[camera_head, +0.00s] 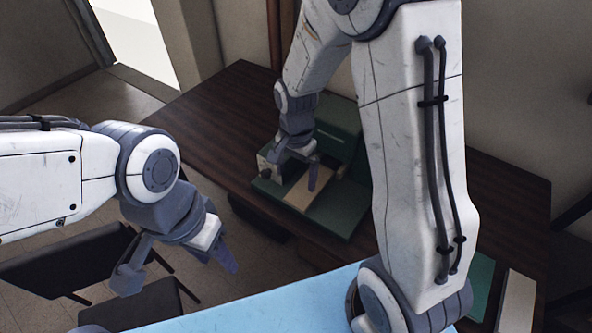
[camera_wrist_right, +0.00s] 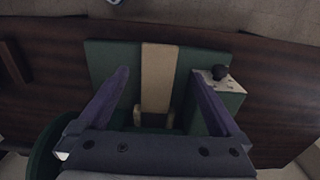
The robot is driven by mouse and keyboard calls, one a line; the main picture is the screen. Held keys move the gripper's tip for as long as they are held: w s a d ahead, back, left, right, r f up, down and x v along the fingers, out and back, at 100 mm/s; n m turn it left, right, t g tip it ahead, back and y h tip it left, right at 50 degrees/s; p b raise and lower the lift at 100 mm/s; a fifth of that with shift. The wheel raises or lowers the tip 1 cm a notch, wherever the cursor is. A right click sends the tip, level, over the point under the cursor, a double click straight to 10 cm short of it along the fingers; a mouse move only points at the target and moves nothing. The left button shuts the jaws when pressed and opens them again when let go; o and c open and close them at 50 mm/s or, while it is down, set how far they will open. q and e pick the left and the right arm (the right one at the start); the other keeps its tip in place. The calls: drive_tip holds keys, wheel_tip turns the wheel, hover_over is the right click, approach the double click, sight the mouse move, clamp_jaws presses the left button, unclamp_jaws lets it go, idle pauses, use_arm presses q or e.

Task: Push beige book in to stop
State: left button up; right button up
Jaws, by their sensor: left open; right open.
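The beige book (camera_head: 303,190) is a flat, pale slab on a green stand (camera_head: 335,215) on the dark wooden table. In the right wrist view the beige book (camera_wrist_right: 157,70) runs lengthwise up the middle, with green on both sides. My right gripper (camera_head: 293,172) is open above the stand; in the wrist view its fingers (camera_wrist_right: 159,76) are spread either side of the book. I cannot tell whether they touch anything. The gripper partly hides the book in the head view. My left gripper (camera_head: 178,270) is open and empty, away from the table at the lower left.
A small pale-topped green block with a black knob (camera_wrist_right: 220,72) stands right of the book in the wrist view. The dark table (camera_head: 215,115) is bare left of the stand. Dark chairs (camera_head: 70,265) stand at the lower left. A pale slab (camera_head: 517,300) shows at the lower right.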

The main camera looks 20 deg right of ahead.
sight(296, 201)
use_arm(q)
drive_tip(key=shift+r+p, duration=0.85)
use_arm(e)
wheel_tip(296, 201, down, 10)
drive_tip(key=shift+f, duration=0.25)
drive_tip(key=shift+c, duration=0.3)
